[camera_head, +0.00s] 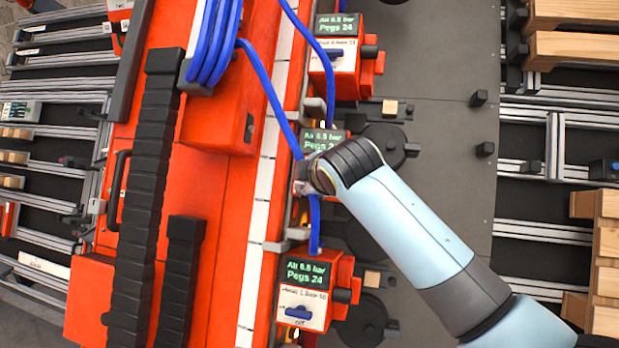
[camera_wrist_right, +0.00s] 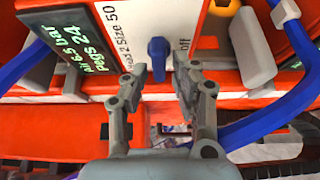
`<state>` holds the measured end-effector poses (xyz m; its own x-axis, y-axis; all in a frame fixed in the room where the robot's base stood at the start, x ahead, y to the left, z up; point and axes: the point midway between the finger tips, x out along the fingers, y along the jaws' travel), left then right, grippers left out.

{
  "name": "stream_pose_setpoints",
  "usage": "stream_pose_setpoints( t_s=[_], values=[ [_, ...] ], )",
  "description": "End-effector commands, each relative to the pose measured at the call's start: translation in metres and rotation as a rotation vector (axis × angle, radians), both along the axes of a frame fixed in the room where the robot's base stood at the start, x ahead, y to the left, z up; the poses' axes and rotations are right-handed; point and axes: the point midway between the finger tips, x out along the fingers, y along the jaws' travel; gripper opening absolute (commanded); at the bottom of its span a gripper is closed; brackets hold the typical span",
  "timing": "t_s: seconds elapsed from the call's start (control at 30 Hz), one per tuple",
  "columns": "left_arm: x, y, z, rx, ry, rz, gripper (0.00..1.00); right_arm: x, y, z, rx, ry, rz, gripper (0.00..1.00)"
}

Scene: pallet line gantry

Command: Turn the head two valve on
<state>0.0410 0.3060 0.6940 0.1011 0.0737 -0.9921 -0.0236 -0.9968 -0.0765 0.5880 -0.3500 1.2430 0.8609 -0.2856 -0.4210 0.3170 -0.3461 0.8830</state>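The head two unit (camera_head: 325,139) is the middle one of three orange units in the head view, with a green display reading "Air 6.5 bar, Pegs 24". My right arm covers its lower part there. In the right wrist view, its white label plate (camera_wrist_right: 205,38) reads "Size 50", with "off" at the right. Its blue valve handle (camera_wrist_right: 157,48) lies parallel to the lines of lettering. My right gripper (camera_wrist_right: 160,72) is open, with one fingertip on each side of the handle and visible gaps. My left gripper is not in view.
Similar units stand above (camera_head: 335,60) and below (camera_head: 308,290) head two, each with a blue handle. Blue hoses (camera_head: 262,85) run close by the units; one also curves past the gripper's right side in the wrist view (camera_wrist_right: 270,125). A grey plate (camera_head: 440,110) lies to the right.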

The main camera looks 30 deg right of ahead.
Motion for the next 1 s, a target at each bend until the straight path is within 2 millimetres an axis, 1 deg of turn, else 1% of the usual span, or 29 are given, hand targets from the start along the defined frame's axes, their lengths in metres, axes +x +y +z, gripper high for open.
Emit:
stream_pose_setpoints(
  t_s=[0.27, 0.37, 0.47, 0.8, 0.9, 1.0],
  values=[
    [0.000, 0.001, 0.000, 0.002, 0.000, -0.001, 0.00, 0.000, 0.000, 0.000, 0.001, 0.000, 0.000, 0.36],
    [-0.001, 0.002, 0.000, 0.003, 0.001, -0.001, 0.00, -0.003, 0.001, 0.002, 0.001, -0.002, 0.000, 0.36],
    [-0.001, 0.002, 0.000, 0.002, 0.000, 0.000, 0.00, -0.014, 0.005, 0.007, 0.002, -0.001, 0.000, 0.36],
    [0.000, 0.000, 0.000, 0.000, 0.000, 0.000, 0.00, -0.078, 0.026, 0.037, 0.002, -0.001, 0.000, 0.36],
    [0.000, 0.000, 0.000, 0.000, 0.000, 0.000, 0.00, -0.091, 0.031, 0.044, 0.003, 0.000, 0.001, 0.36],
    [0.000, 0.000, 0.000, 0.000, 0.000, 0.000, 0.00, -0.099, 0.033, 0.048, 0.002, 0.000, 0.000, 0.36]
  ],
)
